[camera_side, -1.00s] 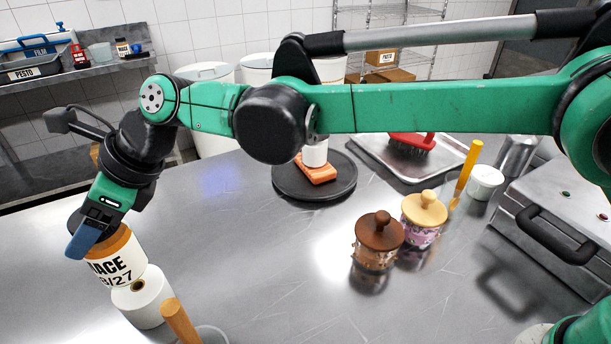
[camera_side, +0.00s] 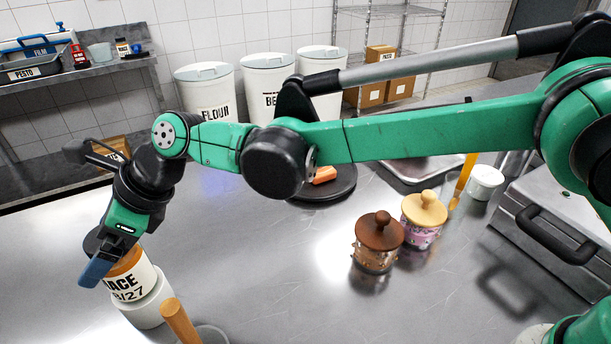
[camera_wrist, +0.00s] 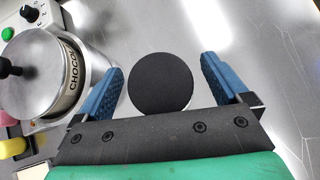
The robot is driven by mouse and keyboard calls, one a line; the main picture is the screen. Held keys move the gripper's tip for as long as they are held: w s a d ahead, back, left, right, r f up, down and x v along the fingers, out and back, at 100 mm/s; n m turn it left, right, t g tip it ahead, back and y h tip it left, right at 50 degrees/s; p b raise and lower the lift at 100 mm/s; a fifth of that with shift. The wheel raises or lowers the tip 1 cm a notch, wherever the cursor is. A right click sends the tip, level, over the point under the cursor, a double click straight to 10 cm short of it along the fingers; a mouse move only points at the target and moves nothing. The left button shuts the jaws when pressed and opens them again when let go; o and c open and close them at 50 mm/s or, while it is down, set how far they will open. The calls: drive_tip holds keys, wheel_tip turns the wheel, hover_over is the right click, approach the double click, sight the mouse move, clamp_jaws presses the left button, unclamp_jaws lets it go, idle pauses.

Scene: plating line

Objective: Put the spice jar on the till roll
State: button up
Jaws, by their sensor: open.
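The spice jar (camera_side: 134,284) has a white label, orange-brown contents and a dark lid. It stands upright on top of the till roll (camera_side: 150,310), a white cylinder at the lower left of the side view. My gripper (camera_side: 116,262) is around the jar's upper part, pointing down. One blue finger shows in front of the jar; the other is hidden. In the wrist view, the jar's round black lid (camera_wrist: 161,83) lies between the two blue fingers of my gripper (camera_wrist: 163,68), with a gap on each side. The roll's top is hidden under the jar.
A wooden handle (camera_side: 180,320) rises close to the right of the roll. In the wrist view, a steel pot (camera_wrist: 45,75) marked "CHOCO" stands beside the left finger. Two lidded jars, brown (camera_side: 376,243) and pink (camera_side: 423,220), stand mid-table. The left table is clear.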

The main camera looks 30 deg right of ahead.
drive_tip(key=shift+r, duration=0.2)
drive_tip(key=v, duration=1.2)
drive_tip(key=d+n+t+h, duration=0.3)
drive_tip(key=d+n, duration=0.5)
drive_tip(key=d, duration=0.8)
drive_tip(key=s+d+f+n+t+h, duration=0.1)
drive_tip(key=s+d+f+n+h, duration=0.2)
drive_tip(key=d+n, duration=0.3)
drive_tip(key=s+d+f+n+t+h, duration=0.1)
drive_tip(key=s+d+f+n, duration=0.3)
drive_tip(key=d, duration=0.6)
drive_tip(key=n+h, duration=0.1)
drive_tip(key=n, duration=0.1)
drive_tip(key=shift+s+d+f+n+h, duration=0.2)
drive_tip(key=shift+s+d+n+h, duration=0.1)
drive_tip(key=shift+s+n+h, duration=0.1)
